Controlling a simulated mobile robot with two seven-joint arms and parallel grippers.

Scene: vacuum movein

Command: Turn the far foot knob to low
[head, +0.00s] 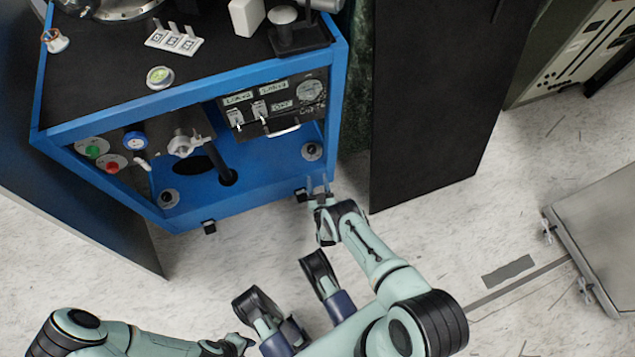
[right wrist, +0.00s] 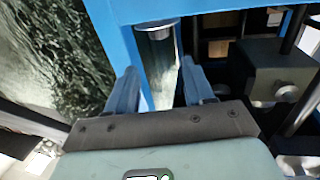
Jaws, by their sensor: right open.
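A blue-framed cart (head: 100,203) stands at the upper left in the head view. Two small dark knobs on round grey plates sit low on it: one at the right (head: 312,151) and one at the front left (head: 169,198). I cannot tell which is the far foot knob, nor read their settings. My right gripper (head: 318,184) is open and empty by the cart's lower right corner, below the right knob. In the right wrist view, its fingers (right wrist: 161,88) point at a blue frame edge with a round metal piece (right wrist: 155,28). My left gripper (head: 238,344) is low, away from the cart; its jaws are unclear.
Black feet (head: 208,227) show under the cart's edge. A tall black panel (head: 440,90) stands just right of the cart. A grey wheeled unit (head: 600,235) is at the far right. The pale floor (head: 420,235) between them is mostly clear.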

